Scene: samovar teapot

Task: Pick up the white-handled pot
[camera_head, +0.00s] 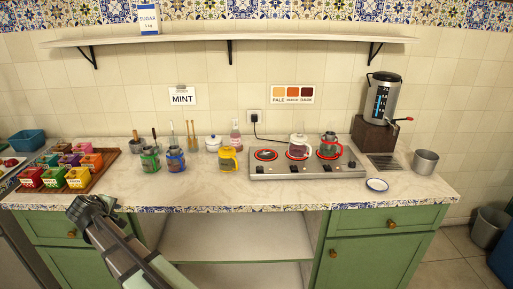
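A pot with a white handle and a clear or pale body (298,148) stands on the middle burner of the hotplate (310,172), whose ring glows red. A dark grey pot (329,144) stands on the right burner, close to its right. My gripper (88,207) is at the lower left, in front of the counter's front edge and far from the white-handled pot. Its fingers are small and dark here, and I cannot tell whether they are open or shut. Nothing shows clearly in its grasp.
A yellow pot (228,159), green jar (149,159) and blue jar (175,159) stand left of the hotplate. A tray of coloured boxes (107,160) is far left. The front-middle counter is clear.

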